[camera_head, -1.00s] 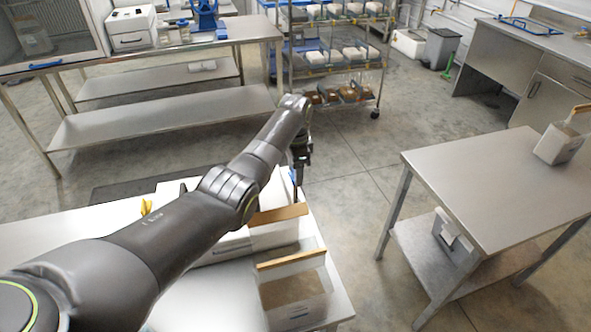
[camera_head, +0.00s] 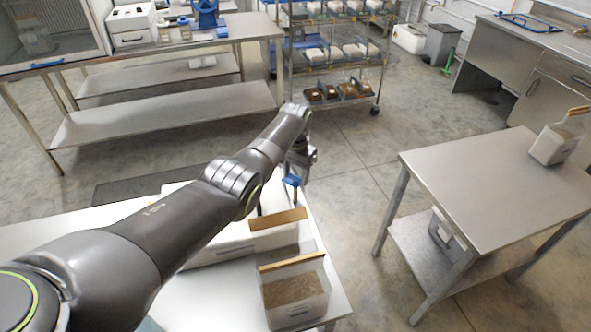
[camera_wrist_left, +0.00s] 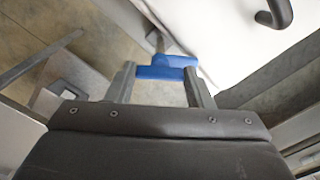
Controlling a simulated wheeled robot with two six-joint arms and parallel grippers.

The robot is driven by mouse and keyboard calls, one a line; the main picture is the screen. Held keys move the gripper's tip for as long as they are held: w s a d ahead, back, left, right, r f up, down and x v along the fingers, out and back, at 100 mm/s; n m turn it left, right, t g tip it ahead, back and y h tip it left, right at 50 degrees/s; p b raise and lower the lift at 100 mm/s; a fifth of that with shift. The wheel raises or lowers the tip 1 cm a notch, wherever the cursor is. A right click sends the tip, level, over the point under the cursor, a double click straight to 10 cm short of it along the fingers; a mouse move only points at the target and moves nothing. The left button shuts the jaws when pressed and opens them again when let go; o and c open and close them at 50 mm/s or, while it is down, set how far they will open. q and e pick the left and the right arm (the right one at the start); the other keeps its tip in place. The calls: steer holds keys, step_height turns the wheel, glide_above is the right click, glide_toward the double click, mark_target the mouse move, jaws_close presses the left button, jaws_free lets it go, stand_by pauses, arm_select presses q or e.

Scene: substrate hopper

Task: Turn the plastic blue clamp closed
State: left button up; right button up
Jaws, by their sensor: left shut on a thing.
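The blue plastic clamp (camera_head: 292,180) shows in the head view below my left wrist, at the far end of the white table. In the left wrist view, the blue clamp (camera_wrist_left: 165,68) is a blue bar lying across between the two fingertips. My left gripper (camera_wrist_left: 160,74) is shut on it, one finger at each end. In the head view my left gripper (camera_head: 291,186) is small and partly hidden by my own arm. A white surface lies just beyond the clamp in the wrist view. My right gripper is not in view.
Two clear bags with brown contents (camera_head: 296,291) stand near the right end of the white table (camera_head: 190,300). A steel table (camera_head: 490,185) with a bag on it stands to the right. A wire rack (camera_head: 335,65) stands behind. Open floor lies between.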

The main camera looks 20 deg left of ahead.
mark_target(296, 176)
arm_select(q)
steer(key=n+p, duration=0.1)
steer(key=n, duration=0.4)
steer(key=shift+r+n, duration=0.15)
steer(key=shift+n, duration=0.15)
steer(key=shift+w+n+p, duration=0.1)
steer(key=shift+n+p, duration=0.2)
steer(key=shift+n, duration=1.9)
steer(key=o, duration=1)
steer(key=shift+r+p, duration=0.35)
steer(key=shift+r, duration=0.1)
step_height(296, 176, up, 5)
steer(key=shift+r+p, duration=0.1)
steer(key=shift+p, duration=0.65)
step_height(296, 176, up, 11)
steer(key=b, duration=0.2)
